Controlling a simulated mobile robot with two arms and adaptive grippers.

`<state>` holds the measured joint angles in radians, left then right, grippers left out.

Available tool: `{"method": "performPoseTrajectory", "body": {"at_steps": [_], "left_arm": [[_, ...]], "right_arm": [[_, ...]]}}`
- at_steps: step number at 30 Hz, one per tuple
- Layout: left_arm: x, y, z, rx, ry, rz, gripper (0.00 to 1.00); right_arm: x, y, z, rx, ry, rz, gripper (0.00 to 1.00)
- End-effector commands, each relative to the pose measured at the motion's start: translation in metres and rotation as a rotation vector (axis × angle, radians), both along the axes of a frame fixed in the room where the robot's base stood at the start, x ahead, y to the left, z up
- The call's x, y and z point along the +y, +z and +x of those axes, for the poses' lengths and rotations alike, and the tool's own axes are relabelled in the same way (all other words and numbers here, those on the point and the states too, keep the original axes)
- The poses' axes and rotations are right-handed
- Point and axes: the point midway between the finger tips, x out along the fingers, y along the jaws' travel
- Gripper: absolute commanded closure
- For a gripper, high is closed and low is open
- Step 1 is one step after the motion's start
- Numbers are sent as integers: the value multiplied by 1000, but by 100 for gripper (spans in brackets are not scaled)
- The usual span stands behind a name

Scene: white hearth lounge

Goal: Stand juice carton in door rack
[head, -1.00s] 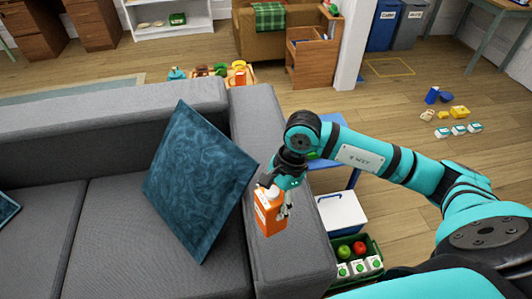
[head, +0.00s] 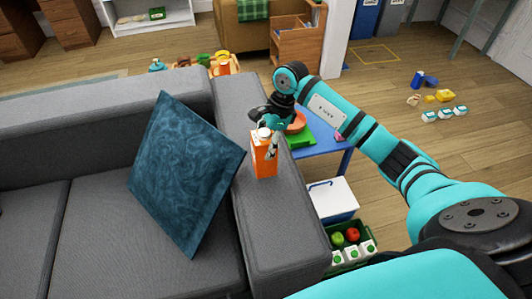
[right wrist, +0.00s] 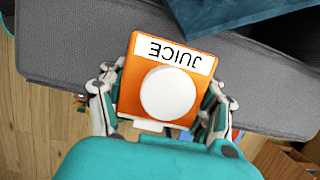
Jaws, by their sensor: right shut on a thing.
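The orange juice carton (head: 263,161) with a white cap is upright in the head view, over or on the grey sofa's armrest; I cannot tell whether it touches it. My right gripper (head: 268,146) is shut on the carton near its top. In the right wrist view, the carton (right wrist: 140,55) shows its JUICE label and white cap, with a finger of my gripper (right wrist: 165,92) on either side. I see no door rack in these frames. My left gripper is not in view.
A teal cushion (head: 186,172) leans on the grey sofa (head: 150,75), left of the carton. A blue table (head: 330,140) with a green board and an orange bowl stands beyond the armrest. A white-lidded cooler (head: 331,198) and a green crate (head: 340,262) sit on the floor to the right.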

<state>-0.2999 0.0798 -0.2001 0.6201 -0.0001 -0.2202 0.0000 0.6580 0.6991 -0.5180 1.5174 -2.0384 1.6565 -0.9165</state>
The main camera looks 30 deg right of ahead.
Motion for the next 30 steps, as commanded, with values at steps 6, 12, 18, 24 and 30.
{"method": "performPoseTrajectory", "body": {"at_steps": [6,12,18,24,30], "left_arm": [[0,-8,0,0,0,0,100],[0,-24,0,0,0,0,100],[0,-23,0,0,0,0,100],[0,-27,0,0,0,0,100],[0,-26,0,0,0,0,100]], "right_arm": [[-4,-6,9,0,2,3,92],[-3,-34,8,1,1,3,92],[-4,-34,9,-3,1,0,92],[-4,-39,9,-3,1,0,92],[-4,-38,8,1,1,0,12]]}}
